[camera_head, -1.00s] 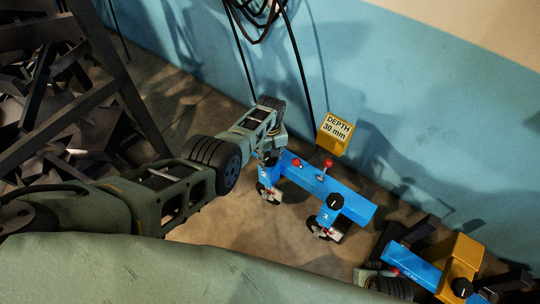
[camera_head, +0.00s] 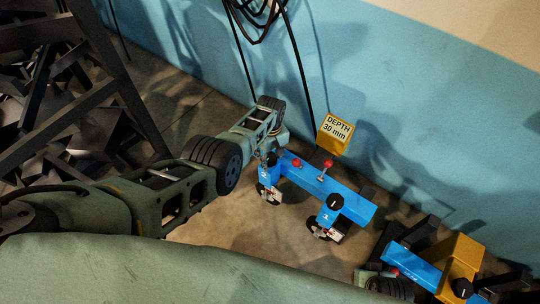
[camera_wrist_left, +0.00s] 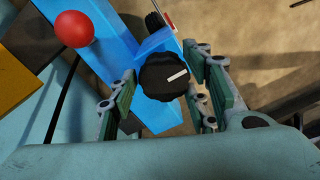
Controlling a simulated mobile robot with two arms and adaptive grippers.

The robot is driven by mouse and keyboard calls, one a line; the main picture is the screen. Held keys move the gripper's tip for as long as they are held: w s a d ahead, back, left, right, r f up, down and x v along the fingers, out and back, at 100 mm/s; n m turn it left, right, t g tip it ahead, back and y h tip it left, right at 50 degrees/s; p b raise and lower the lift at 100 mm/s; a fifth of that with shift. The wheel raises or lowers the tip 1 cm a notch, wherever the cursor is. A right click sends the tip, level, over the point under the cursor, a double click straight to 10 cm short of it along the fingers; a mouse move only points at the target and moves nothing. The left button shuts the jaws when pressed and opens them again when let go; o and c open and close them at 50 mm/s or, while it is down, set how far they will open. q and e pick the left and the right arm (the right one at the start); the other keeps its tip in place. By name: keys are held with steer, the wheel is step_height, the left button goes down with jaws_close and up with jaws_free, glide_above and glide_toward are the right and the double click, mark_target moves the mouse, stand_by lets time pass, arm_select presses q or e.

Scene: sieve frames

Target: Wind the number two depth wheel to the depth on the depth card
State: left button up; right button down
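The yellow depth card (camera_head: 335,132) reads "DEPTH 30 mm" and stands behind the blue beam (camera_head: 350,205). The number two unit (camera_head: 268,172) is at the beam's left end. Its black depth wheel (camera_wrist_left: 165,78), with a white pointer line aimed right and slightly up, shows in the left wrist view. My left gripper (camera_head: 270,157) is over this wheel, hiding it in the head view. Its green-padded fingers (camera_wrist_left: 163,88) are spread on either side of the wheel; contact is not clear. The number one wheel (camera_head: 333,202) stands to the right.
Two red ball knobs (camera_head: 328,163) rise from the beam; one shows close in the left wrist view (camera_wrist_left: 74,29). Another blue and yellow assembly (camera_head: 460,262) is at the lower right. A blue wall (camera_head: 430,120) with hanging black cables (camera_head: 300,70) stands behind. Dark metal pieces (camera_head: 60,130) lie at left.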

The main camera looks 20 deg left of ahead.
mark_target(271, 157)
arm_select(q)
steer(key=shift+o, duration=1.2)
steer(key=shift+s+d+f, duration=0.1)
steer(key=shift+d, duration=0.15)
steer(key=shift+a, duration=0.1)
steer(key=shift+a, duration=0.1)
step_height(271, 157, up, 12)
